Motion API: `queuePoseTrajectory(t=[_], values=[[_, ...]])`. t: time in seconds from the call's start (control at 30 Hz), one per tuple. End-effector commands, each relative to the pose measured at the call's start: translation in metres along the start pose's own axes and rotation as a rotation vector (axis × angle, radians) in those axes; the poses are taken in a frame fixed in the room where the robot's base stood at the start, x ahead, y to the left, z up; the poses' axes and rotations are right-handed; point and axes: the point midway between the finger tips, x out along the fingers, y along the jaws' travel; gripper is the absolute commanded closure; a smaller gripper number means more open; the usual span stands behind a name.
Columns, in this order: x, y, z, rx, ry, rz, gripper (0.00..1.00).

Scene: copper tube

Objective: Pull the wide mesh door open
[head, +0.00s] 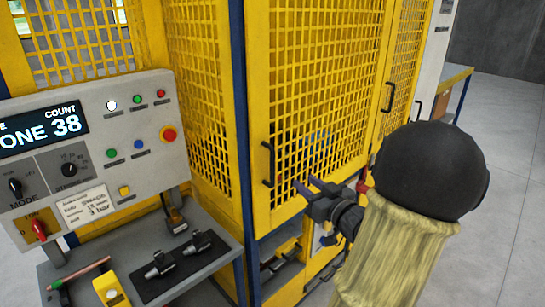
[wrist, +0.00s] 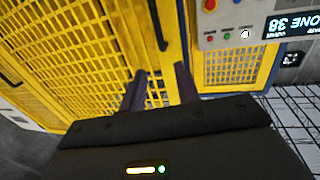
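The wide yellow mesh door (head: 318,75) stands closed in its frame in the middle of the head view; it also fills the upper left of the wrist view (wrist: 105,45). Its black bar handle (head: 268,165) is upright near the door's left edge. My gripper (head: 304,181) is a short way right of the handle, with its fingers pointing toward the door. In the wrist view my gripper (wrist: 161,69) has its two fingers apart, with nothing between them. The handle (wrist: 158,25) shows beyond the fingertips, roughly in line with the gap. I see no contact.
A second mesh door with its own black handle (head: 389,97) is to the right. A grey control panel (head: 100,150) and a shelf with tools on a black mat (head: 185,268) stand at the left. Grey floor (head: 500,150) is open at the right.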

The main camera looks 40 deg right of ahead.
Motion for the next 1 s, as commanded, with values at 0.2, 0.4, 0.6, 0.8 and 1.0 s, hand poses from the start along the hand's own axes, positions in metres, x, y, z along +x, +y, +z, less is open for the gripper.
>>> queuePoseTrajectory(t=[0.2, 0.4, 0.6, 0.8, 1.0], values=[[0.024, -0.001, -0.002, 0.001, 0.001, -0.004, 0.68], [0.059, -0.001, -0.002, 0.002, 0.001, -0.003, 0.68], [0.094, -0.001, -0.003, 0.002, 0.001, -0.004, 0.68], [0.130, -0.001, -0.002, 0.003, 0.000, -0.003, 0.68], [0.160, -0.001, -0.002, 0.002, 0.000, 0.000, 0.68]])
